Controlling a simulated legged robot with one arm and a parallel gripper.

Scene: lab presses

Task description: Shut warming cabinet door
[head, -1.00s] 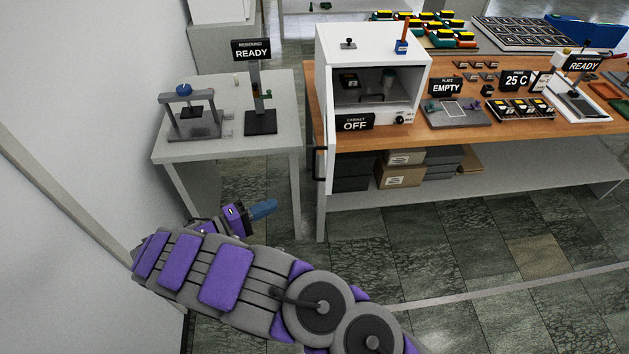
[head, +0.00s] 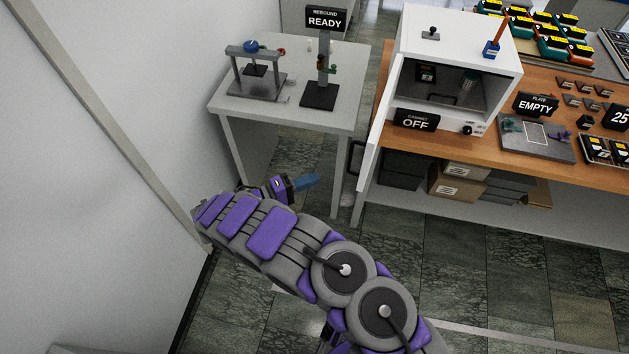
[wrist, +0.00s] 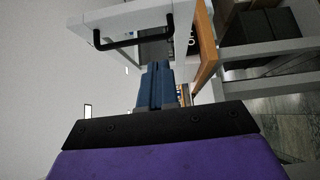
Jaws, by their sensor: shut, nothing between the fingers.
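The white warming cabinet (head: 462,42) stands on the left end of the wooden bench, with dark vials inside and a sign reading OFF. Its door (head: 378,133) is open, swung out toward me past the bench's front edge, seen nearly edge-on. The door's black handle (head: 355,158) is on its left face; it also shows in the wrist view, where the handle (wrist: 133,42) is at the upper left on the pale door panel (wrist: 120,22). My gripper (head: 308,181) has blue fingers, shut and empty, left of and apart from the handle. The fingers also show in the wrist view (wrist: 156,82).
A grey side table (head: 345,110) with a press and a stand marked READY is left of the cabinet. A white wall (head: 90,200) is close on my left. Boxes (head: 458,182) sit on the bench's lower shelf. Floor is clear at the right.

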